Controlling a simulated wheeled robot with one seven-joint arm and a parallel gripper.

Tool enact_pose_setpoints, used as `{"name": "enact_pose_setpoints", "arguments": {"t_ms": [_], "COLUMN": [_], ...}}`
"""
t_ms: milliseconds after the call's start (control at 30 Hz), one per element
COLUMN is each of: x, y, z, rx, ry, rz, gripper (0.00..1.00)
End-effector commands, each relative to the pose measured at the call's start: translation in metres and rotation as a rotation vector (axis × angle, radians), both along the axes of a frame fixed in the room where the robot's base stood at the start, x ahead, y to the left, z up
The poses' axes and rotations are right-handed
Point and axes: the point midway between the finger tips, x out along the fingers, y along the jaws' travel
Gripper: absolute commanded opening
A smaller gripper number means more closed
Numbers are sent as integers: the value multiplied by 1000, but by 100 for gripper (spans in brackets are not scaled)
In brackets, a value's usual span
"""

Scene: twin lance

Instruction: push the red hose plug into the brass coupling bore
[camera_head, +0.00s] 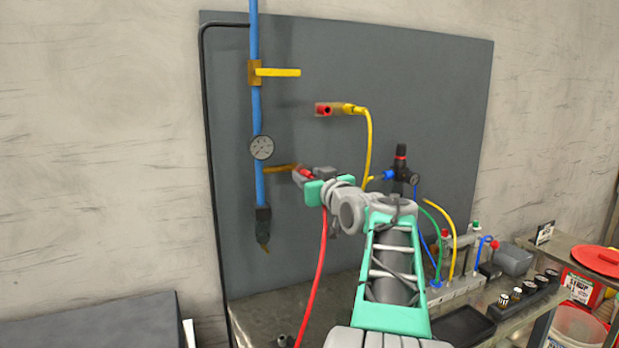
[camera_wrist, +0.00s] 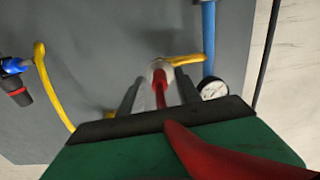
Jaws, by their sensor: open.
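The red hose plug (camera_head: 306,173) lies between the jaws of my gripper (camera_head: 314,180), at the end of a red hose (camera_head: 319,265) that hangs down. In the wrist view the red plug (camera_wrist: 160,88) runs between two grey fingers that stand apart from it on either side. A brass coupling arm (camera_head: 279,168) reaches right from the blue pipe to the plug's front; it also shows in the wrist view (camera_wrist: 186,59). The plug's front end is at or very near the coupling's end. The bore is hidden, so I cannot tell how deep the plug sits.
A round gauge (camera_head: 262,147) sits on the blue pipe (camera_head: 256,105) just above the coupling. A yellow lever (camera_head: 278,72) is higher up. A red fitting with a yellow hose (camera_head: 368,140) is above my gripper. A black regulator (camera_head: 402,170) stands to the right.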

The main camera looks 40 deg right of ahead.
Motion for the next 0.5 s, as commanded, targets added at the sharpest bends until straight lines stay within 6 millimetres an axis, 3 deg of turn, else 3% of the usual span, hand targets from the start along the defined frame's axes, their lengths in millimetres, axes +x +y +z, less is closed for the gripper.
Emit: {"name": "enact_pose_setpoints", "arguments": {"t_ms": [133, 367, 500], "x": [0, 0, -13], "y": [0, 0, 3], "z": [0, 0, -2], "rx": [0, 0, 0], "ry": [0, 1, 0], "rz": [0, 0, -2], "gripper": [53, 53, 53]}}
